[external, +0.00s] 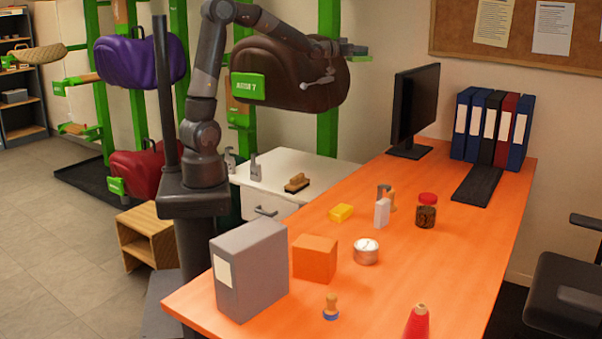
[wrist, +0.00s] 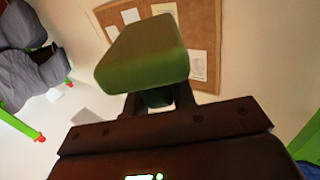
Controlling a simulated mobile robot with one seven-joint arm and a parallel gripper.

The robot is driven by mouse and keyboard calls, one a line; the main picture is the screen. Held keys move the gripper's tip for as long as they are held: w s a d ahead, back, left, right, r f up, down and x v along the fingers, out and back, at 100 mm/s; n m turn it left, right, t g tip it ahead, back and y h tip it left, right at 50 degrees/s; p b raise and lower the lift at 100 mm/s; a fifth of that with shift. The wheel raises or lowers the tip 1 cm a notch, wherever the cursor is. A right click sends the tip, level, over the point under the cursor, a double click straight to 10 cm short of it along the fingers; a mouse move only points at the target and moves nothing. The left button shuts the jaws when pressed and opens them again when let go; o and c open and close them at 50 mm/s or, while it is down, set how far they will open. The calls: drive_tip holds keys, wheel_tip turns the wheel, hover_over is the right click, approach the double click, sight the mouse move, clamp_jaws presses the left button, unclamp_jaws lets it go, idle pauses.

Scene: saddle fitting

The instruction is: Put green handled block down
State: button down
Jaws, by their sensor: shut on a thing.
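The green handled block (wrist: 145,62) fills the upper middle of the wrist view. My gripper (wrist: 158,103) is shut on its dark handle, which shows only in part between the jaws. In the external view my gripper (external: 338,48) is at the top centre, held high in the air in front of the wall and the brown saddle. The green handled block there (external: 359,51) is small and partly merges with the green rack behind it. It touches no table or cabinet.
An orange table (external: 445,250) holds a grey box file (external: 250,270), an orange box (external: 315,259), a yellow sponge (external: 341,213), bottles, a tin, a monitor and binders. A white cabinet (external: 325,172) with a brush (external: 297,183) stands behind it. Saddles hang on green racks at left.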

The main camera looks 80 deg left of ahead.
drive_tip(key=d+f+m+h, duration=0.4)
drive_tip(key=d+f+h, duration=0.2)
drive_tip(key=d+f, duration=1.15)
drive_tip(key=shift+s+d+f+n+y, duration=0.45)
drive_tip(key=shift+s+f, duration=1.15)
drive_tip(key=shift+f, duration=2.3)
drive_tip(key=shift+s+d+f+n+y, duration=0.15)
drive_tip(key=shift+s+d+f+y, duration=0.45)
drive_tip(key=shift+s+f, duration=2.2)
drive_tip(key=shift+s+d+f+n+y, duration=0.4)
drive_tip(key=shift+d+f, duration=0.4)
drive_tip(key=shift+f, duration=4.2)
